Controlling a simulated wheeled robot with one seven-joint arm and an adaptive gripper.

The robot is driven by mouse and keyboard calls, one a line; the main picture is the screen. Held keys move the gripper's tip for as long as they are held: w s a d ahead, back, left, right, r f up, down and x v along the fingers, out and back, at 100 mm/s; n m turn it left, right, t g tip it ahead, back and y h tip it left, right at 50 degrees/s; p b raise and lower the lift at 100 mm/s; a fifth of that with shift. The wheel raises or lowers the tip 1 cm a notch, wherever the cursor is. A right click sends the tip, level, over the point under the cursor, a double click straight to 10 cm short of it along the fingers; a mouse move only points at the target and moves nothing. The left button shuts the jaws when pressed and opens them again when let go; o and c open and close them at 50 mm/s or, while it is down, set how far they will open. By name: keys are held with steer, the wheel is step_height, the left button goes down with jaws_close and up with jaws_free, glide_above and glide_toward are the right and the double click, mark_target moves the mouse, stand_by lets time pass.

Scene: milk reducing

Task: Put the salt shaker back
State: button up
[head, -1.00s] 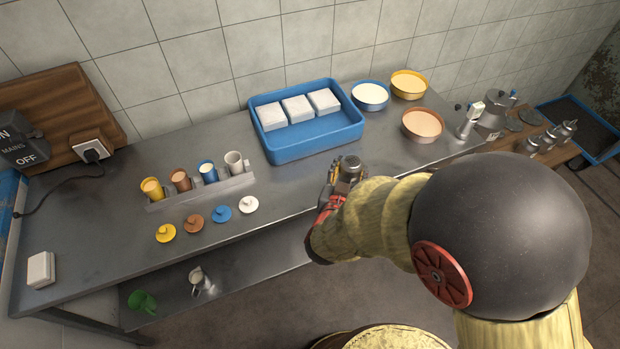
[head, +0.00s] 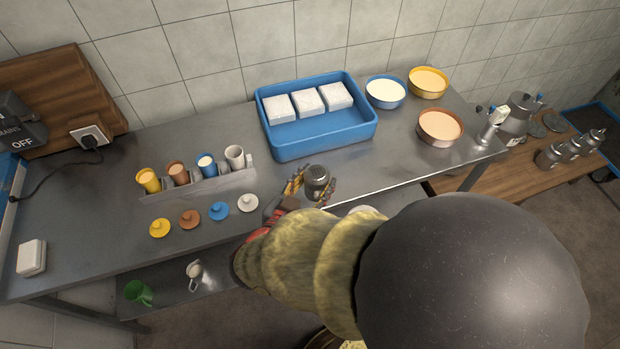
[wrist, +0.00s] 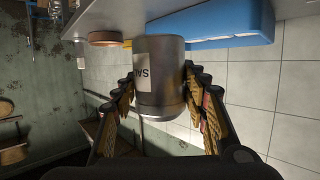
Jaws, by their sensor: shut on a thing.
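The salt shaker (head: 317,182) is a grey metal cylinder with a dark perforated top in the head view. In the wrist view the salt shaker (wrist: 160,85) shows a pale label with the letters "SAL". My gripper (head: 310,185) is shut on it, with one yellow-padded finger on each side. The wrist view also shows my gripper (wrist: 162,100) around the shaker. The shaker is near the table's front edge, in front of the blue tray. Whether it touches the table is unclear.
The blue tray (head: 330,142) holds white blocks. Cups stand in a rack (head: 200,188), with coloured lids (head: 189,219) before it. Round bowls (head: 439,127) stand right of the tray. A wooden bench (head: 470,188) at right holds a metal pot (head: 520,118) and several small metal shakers (head: 572,148).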

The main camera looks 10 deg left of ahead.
steer(key=w+a+f+b, duration=0.1)
steer(key=w+f, duration=0.1)
steer(key=w+a+f+b, duration=0.1)
steer(key=w+f, duration=0.1)
steer(key=w, duration=0.1)
steer(key=w+a+f+b, duration=0.1)
steer(key=w+f+b, duration=0.1)
steer(key=w+f, duration=0.1)
steer(key=shift+w+a+f, duration=0.1)
steer(key=shift+w+a, duration=0.1)
steer(key=shift+a, duration=0.05)
steer(key=shift+w+f, duration=0.2)
steer(key=shift+f, duration=0.15)
steer(key=shift+w+a+f+b, duration=0.1)
steer(key=shift+a+f+b, duration=0.05)
steer(key=shift+f+b, duration=1.25)
steer(key=shift+f, duration=0.35)
steer(key=o, duration=1.2)
steer(key=shift+o, duration=0.7)
steer(key=shift+r, duration=0.15)
